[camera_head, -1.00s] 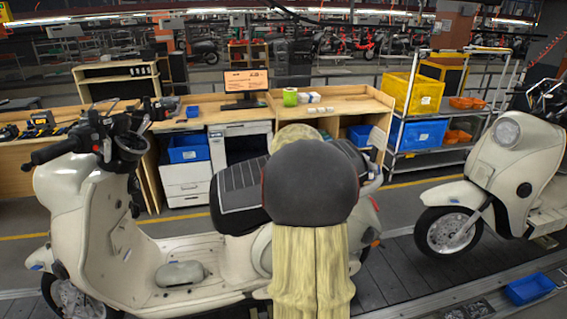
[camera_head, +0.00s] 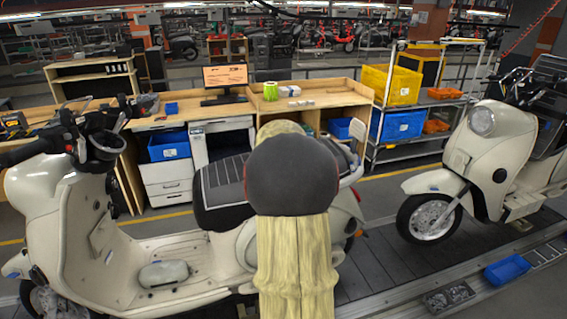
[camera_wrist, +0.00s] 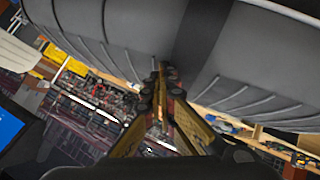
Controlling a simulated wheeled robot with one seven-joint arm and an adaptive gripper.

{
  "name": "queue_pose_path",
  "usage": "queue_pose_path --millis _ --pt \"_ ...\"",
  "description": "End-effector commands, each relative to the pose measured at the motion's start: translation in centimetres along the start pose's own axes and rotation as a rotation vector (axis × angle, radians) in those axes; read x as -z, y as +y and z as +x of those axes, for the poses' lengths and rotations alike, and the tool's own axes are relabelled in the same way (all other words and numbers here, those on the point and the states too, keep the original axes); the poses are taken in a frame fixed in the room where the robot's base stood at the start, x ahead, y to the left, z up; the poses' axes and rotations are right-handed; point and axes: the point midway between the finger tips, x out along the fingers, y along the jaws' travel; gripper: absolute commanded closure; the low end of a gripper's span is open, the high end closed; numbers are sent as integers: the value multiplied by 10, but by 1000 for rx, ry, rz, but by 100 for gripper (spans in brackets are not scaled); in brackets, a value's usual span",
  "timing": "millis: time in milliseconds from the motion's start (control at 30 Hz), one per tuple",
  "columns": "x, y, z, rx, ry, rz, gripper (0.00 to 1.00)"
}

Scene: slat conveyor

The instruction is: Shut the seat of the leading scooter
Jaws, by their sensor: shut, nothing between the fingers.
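The leading scooter (camera_head: 95,215) is cream and stands on the slat conveyor at the left, facing left. Its dark seat (camera_head: 222,180) with pale ribs lies over the body behind the footboard. My arm covers the right part of the seat in the head view, so I cannot tell there whether it is fully down. In the wrist view the ribbed seat (camera_wrist: 130,30) fills the top, close to my gripper. My gripper (camera_wrist: 161,68) is shut and empty, its fingertips at or near the seat's dark band; contact is unclear. The head view hides my gripper behind my arm.
A second cream scooter (camera_head: 505,150) stands behind at the right. A blue tray (camera_head: 508,269) lies on the conveyor's near edge. A wooden workbench (camera_head: 320,98) and a shelf cart with a yellow bin (camera_head: 392,84) stand beyond the conveyor. The slats between the scooters are bare.

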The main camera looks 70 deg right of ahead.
Motion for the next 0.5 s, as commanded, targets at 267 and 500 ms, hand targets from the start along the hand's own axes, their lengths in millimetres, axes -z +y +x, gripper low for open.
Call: queue_pose_path --millis 267,500 --pt "31 10 -53 -2 15 0 100" --pt "31 21 -97 -2 18 0 100"
